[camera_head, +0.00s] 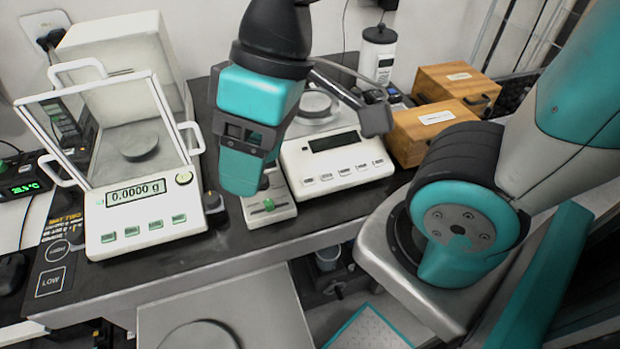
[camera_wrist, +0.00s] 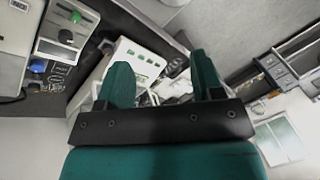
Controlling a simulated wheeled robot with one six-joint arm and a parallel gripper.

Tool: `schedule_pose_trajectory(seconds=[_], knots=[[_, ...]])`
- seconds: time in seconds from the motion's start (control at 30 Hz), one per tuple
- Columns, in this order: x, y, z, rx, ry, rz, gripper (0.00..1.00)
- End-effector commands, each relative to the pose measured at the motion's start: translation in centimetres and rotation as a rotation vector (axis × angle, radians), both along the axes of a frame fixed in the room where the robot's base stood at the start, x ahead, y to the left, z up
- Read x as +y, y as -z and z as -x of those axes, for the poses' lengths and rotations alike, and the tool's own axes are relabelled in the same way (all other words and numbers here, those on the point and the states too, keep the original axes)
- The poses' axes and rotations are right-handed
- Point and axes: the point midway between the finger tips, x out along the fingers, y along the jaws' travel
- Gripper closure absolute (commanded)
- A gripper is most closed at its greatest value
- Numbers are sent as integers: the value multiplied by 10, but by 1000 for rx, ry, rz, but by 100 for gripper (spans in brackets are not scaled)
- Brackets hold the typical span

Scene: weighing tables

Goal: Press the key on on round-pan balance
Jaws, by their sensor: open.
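The round-pan balance (camera_head: 338,160) is white, with a round metal pan (camera_head: 314,104), a dark blank display (camera_head: 335,141) and a row of pale keys (camera_head: 340,172) along its front. It stands right of my gripper in the head view. My gripper (camera_head: 243,185) hangs in front of its left side, fingers down, and hides part of it. In the wrist view, my gripper (camera_wrist: 160,80) has its two teal fingers apart with nothing held. A white panel with small keys (camera_wrist: 138,60) shows beyond them, partly hidden. I cannot tell which balance that panel belongs to.
A balance with a glass shield (camera_head: 140,215) stands at the left, reading 0.0000 g. Wooden boxes (camera_head: 430,130) are at the right. The dark table's front strip (camera_head: 250,245) is clear.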

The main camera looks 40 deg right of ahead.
Motion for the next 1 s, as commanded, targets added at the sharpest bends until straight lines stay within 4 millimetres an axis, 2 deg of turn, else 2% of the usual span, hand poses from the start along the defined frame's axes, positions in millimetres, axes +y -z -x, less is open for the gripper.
schedule_pose_trajectory(seconds=[0.03, 0.2, 0.3, 1.0], knots=[[0, 0, 0, 0, 0, 0, 41], [0, 0, 0, 0, 0, 0, 80], [0, 0, 0, 0, 0, 0, 100], [0, 0, 0, 0, 0, 0, 100]])
